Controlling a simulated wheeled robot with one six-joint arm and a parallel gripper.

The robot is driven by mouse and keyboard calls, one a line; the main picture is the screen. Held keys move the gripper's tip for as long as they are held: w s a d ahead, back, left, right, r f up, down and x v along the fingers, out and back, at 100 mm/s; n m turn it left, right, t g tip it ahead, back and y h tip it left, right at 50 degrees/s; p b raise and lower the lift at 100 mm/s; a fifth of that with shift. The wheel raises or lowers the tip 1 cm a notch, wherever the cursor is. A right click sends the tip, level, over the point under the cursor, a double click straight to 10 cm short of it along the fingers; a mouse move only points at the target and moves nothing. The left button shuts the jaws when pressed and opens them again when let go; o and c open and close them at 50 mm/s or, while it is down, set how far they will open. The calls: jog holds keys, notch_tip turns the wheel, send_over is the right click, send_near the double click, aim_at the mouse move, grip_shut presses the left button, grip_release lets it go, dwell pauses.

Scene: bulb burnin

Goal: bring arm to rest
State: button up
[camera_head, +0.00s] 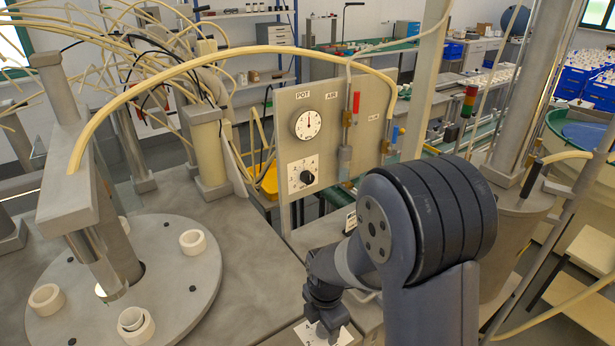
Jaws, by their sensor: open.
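My arm (415,225) rises from the bottom right of centre, bends at a large dark joint and reaches down to the left. My gripper (324,328) is at its end, pointing down near the bottom edge. It is open, and nothing shows between its fingers.
Left, a round turntable (185,285) carries white ring sockets (193,242) under a metal post head (70,185). A grey control panel (318,125) with a gauge and knob stands behind my gripper. Hoses arch overhead. A metal cylinder (510,235) stands right of my arm.

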jog(key=shift+n, duration=0.8)
jog(key=shift+r, duration=0.1)
